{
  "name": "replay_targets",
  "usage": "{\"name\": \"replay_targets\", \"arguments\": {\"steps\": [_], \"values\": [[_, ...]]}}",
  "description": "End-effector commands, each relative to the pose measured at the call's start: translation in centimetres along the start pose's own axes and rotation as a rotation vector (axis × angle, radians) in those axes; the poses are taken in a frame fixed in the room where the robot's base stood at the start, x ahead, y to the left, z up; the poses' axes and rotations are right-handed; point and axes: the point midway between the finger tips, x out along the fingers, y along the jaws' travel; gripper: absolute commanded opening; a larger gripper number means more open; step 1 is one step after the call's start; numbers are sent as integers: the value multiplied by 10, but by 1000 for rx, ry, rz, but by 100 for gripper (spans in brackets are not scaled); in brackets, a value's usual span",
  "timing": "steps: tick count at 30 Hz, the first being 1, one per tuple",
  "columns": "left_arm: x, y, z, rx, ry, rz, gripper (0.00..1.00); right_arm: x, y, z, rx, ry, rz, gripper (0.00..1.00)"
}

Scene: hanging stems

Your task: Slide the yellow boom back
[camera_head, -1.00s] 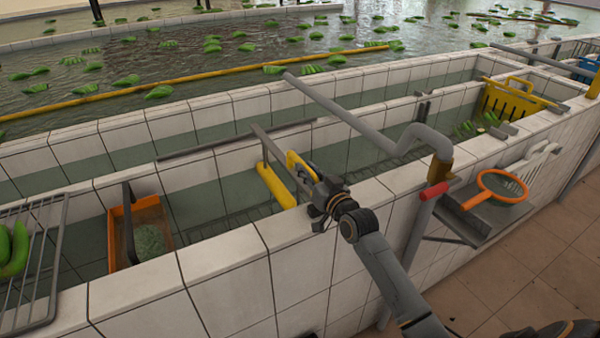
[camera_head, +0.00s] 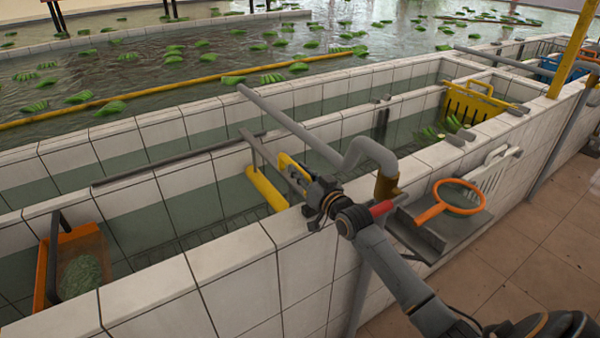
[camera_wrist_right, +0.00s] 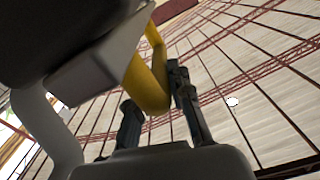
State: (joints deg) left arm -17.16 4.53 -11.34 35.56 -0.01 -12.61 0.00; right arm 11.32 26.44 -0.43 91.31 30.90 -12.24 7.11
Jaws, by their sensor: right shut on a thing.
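A short yellow boom tube (camera_head: 266,188) lies across the water in the near tiled trough. Grey bars (camera_head: 262,150) join it to a yellow handle (camera_head: 291,167) above the trough's near wall. My right gripper (camera_head: 308,183) is shut on this handle, over the wall top. In the right wrist view, the curved yellow handle (camera_wrist_right: 150,85) passes between the two dark fingers (camera_wrist_right: 155,115). The gripper hides part of the handle. A much longer yellow pole (camera_head: 180,88) floats in the pond behind. My left gripper is not in view.
A bent grey pipe (camera_head: 300,128) crosses the trough just right of the boom. An orange bin (camera_head: 45,270) sits at the trough's left. An orange-rimmed sieve (camera_head: 458,197) rests on a side shelf. A yellow crate (camera_head: 470,103) stands further right. Open water lies between bin and boom.

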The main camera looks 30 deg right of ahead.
Motion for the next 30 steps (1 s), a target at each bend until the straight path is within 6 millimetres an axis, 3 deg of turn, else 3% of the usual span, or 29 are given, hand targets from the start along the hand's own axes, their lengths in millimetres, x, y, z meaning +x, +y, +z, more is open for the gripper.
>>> {"name": "replay_targets", "arguments": {"steps": [5, 6, 9, 20, 30], "values": [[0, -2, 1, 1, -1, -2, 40, 0, 0, -2, -1, 2, 0, 0], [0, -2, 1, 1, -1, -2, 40, 0, 0, -2, -2, 2, -1, 24], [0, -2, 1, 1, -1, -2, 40, 0, 0, -1, -1, 1, -1, 43], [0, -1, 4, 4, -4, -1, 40, 0, -2, -4, 0, 0, -1, 43], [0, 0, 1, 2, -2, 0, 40, 0, -13, -62, -2, 4, -2, 43]]}}
